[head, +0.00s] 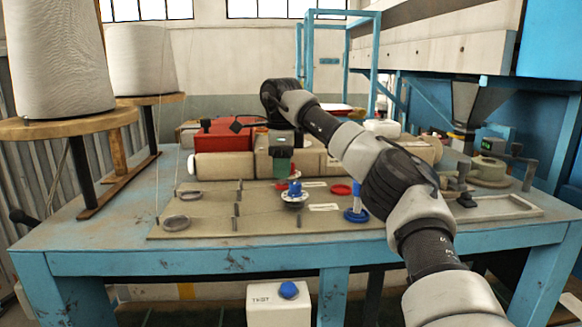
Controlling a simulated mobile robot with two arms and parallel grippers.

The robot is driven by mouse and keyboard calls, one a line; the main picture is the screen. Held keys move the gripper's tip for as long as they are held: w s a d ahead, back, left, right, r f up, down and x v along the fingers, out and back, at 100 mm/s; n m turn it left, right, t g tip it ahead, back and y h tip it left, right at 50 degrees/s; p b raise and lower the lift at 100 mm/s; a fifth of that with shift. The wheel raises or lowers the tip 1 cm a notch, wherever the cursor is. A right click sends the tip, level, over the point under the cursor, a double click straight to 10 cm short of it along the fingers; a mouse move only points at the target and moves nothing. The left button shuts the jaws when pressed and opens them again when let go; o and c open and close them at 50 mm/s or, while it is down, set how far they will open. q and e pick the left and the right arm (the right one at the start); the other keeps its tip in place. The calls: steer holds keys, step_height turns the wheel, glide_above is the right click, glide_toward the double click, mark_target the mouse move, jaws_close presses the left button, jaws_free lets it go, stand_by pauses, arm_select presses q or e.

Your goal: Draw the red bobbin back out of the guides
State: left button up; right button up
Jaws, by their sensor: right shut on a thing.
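The red bobbin (281,185) shows only in part on the board, below my right gripper (281,176) and behind a blue-topped bobbin. My right arm reaches in from the lower right, and its gripper points down. The gripper is shut on the red bobbin, though the fingertips are small and the contact is hard to see. Upright guide pins (236,222) stand on the flat board (200,232), with thin thread lines among them. My left gripper is out of view.
The blue-topped bobbin (294,188) stands close in front of the red one. Thread cones (142,60) stand at left.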

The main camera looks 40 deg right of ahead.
steer(key=shift+w+a, duration=0.4)
steer(key=shift+a, duration=0.1)
steer(key=shift+r, duration=1.75)
